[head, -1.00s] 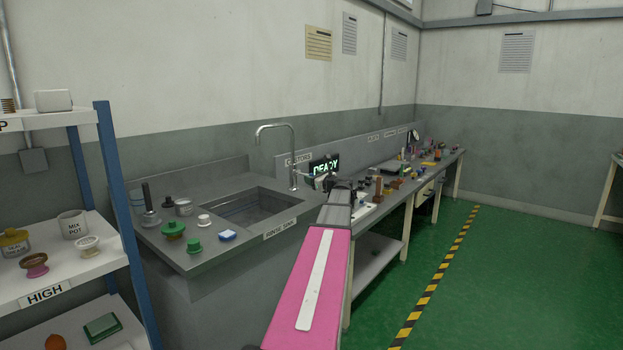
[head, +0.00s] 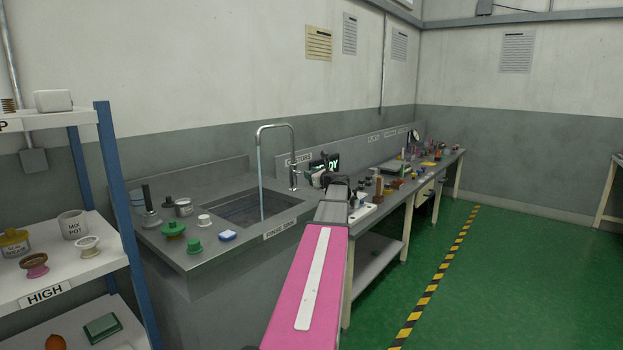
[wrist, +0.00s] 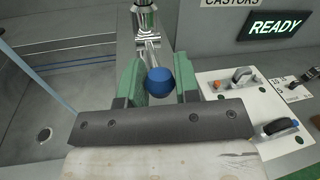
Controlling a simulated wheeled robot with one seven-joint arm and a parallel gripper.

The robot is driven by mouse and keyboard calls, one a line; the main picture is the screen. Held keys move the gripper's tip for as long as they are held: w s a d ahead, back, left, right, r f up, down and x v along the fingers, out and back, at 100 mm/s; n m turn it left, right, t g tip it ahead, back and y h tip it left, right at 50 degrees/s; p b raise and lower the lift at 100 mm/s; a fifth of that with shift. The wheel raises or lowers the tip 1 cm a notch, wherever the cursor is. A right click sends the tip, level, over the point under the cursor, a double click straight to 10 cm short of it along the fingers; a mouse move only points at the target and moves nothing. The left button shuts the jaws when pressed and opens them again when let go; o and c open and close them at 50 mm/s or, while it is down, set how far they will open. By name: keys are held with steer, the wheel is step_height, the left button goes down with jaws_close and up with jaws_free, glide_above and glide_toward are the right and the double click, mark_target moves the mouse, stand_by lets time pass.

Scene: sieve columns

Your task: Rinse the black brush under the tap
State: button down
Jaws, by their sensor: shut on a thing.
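The tap (head: 292,160) stands at the back right of the sink, and a stream of water (head: 261,175) falls from its spout into the basin. In the wrist view my gripper (wrist: 158,72) has its green fingers on either side of a blue knob (wrist: 160,84) at the end of the tap's lever, shut on it. In the head view my gripper (head: 322,178) is beside the tap, partly hidden by my arm. A dark upright handle on a grey flared base (head: 148,204), left of the sink, may be the black brush; I cannot tell for sure.
The sink basin (head: 222,204) holds nothing that I can see. A white switch panel (wrist: 245,108) is right of my gripper. A shelf (head: 62,265) stands at far left.

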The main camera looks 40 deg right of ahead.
steer(key=c, duration=0.9)
jaws_free()
steer(key=shift+r, duration=0.2)
steer(key=shift+o, duration=0.2)
steer(key=s, duration=1)
steer(key=shift+s, duration=0.4)
steer(key=shift+c, duration=0.3)
